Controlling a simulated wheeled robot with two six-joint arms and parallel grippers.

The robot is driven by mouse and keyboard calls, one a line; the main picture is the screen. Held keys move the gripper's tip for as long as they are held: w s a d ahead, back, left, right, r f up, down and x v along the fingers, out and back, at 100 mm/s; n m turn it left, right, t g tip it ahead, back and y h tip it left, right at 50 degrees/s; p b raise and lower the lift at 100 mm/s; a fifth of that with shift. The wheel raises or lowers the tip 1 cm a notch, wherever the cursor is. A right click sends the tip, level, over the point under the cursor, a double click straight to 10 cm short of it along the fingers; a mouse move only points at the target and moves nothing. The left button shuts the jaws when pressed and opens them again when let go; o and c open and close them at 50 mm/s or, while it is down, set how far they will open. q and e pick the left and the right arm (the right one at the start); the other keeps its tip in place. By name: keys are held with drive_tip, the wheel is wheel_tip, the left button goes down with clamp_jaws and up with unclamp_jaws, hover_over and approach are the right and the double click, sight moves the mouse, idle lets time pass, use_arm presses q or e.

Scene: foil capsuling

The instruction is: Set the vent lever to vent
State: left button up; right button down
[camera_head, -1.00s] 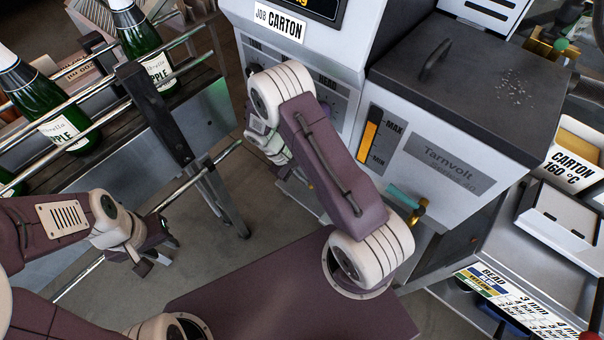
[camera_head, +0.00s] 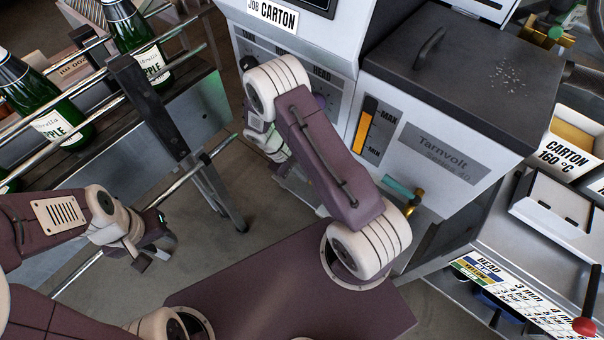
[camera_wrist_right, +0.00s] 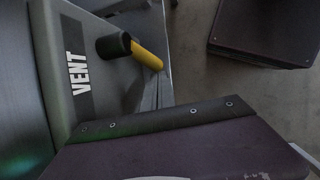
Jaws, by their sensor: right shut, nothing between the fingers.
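The vent lever (camera_wrist_right: 148,56), yellow with a black round end, sticks out from a grey panel in the right wrist view. A dark plate with the white word VENT (camera_wrist_right: 77,72) is beside it. My right gripper (camera_wrist_right: 165,125) fills the bottom of that view as a purple part with a dark screwed edge; it is shut and empty, below the lever and apart from it. In the head view my right arm hides this gripper and the lever. My left gripper (camera_head: 150,246) hangs at the left, away from the machine; its jaw opening is unclear.
The machine (camera_head: 440,155) has a MAX/MIN gauge (camera_head: 365,126) and a brass valve with a teal handle (camera_head: 402,188). A conveyor with rails (camera_head: 180,80) and green bottles (camera_head: 135,35) stands at the left. A bench with a settings chart (camera_head: 520,295) is at the right. Floor shows between.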

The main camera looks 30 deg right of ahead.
drive_tip(key=p+v, duration=0.1)
drive_tip(key=v, duration=0.8)
drive_tip(key=shift+p, duration=0.3)
drive_tip(key=s+r+m+t+y+p, duration=0.1)
drive_tip(key=s+r+p, duration=0.2)
drive_tip(key=r, duration=0.4)
drive_tip(key=s+a+r+m+t+y+p, duration=0.1)
drive_tip(key=s+r+m+y+p, duration=0.1)
drive_tip(key=r, duration=0.4)
drive_tip(key=s+a+r+m+t+y+p, duration=0.1)
drive_tip(key=s+r+m+t+p, duration=0.1)
drive_tip(key=s+r+p, duration=0.3)
wheel_tip(320, 180, up, 3)
drive_tip(key=shift+s+f+y, duration=0.15)
drive_tip(key=shift+s+y, duration=0.15)
drive_tip(key=shift+s, duration=0.3)
drive_tip(key=shift+a, duration=0.1)
